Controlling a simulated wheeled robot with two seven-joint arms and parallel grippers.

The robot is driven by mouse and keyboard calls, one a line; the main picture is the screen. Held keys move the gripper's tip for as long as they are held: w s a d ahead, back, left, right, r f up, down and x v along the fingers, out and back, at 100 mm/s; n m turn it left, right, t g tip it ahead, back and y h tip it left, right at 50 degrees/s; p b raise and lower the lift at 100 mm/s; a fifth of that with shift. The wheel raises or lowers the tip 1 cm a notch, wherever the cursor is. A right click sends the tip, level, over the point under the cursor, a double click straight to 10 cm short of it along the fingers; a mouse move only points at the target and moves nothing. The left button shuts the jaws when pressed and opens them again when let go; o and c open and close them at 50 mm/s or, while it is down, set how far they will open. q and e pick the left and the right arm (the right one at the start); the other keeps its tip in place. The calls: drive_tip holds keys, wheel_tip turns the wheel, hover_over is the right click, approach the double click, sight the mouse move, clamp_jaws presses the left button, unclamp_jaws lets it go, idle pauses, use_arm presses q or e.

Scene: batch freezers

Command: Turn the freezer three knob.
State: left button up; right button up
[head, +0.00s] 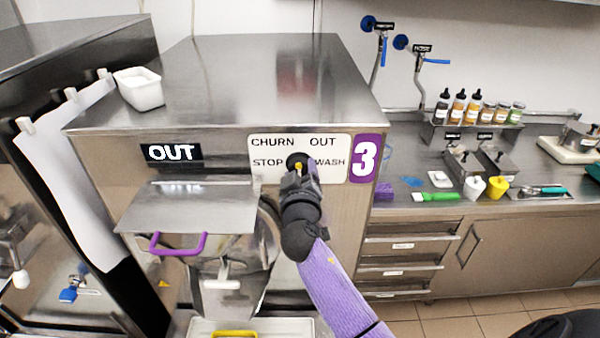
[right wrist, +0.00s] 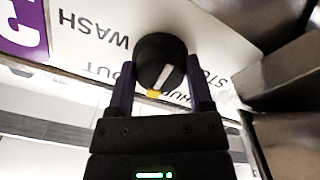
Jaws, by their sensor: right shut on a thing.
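The freezer three knob (head: 294,159) is a round black dial on the white label plate (head: 265,143) of the steel freezer marked with a purple 3. The plate reads CHURN, OUT, STOP and WASH. My right gripper (head: 298,172) is at the knob and hides part of it in the head view. In the right wrist view the right gripper (right wrist: 160,90) has its two fingers on either side of the knob (right wrist: 158,55), shut on it. The knob's white pointer stripe and a yellow mark show; the exact setting is hard to tell. My left gripper is not in view.
A black display (head: 171,152) on freezer three reads OUT. Below it are a steel lid with a purple handle (head: 178,245) and a spout. A white tub (head: 139,88) sits on top at the left. A counter with bottles (head: 459,106) and tools stands at the right.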

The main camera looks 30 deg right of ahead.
drive_tip(key=n, duration=0.3)
drive_tip(key=shift+r+n+p, duration=0.15)
drive_tip(key=shift+n+p, duration=0.15)
drive_tip(key=shift+n, duration=0.1)
drive_tip(key=n+p, duration=0.1)
drive_tip(key=n, duration=0.3)
drive_tip(key=shift+r, duration=0.1)
drive_tip(key=n+p, duration=0.1)
drive_tip(key=n, duration=0.3)
drive_tip(key=shift+n, duration=0.4)
drive_tip(key=shift+n+p, duration=0.9)
drive_tip(key=shift+n, duration=1.4)
drive_tip(key=o, duration=1.3)
drive_tip(key=shift+w, duration=0.1)
drive_tip(key=shift+c, duration=0.2)
drive_tip(key=v, duration=1)
drive_tip(key=shift+b, duration=0.3)
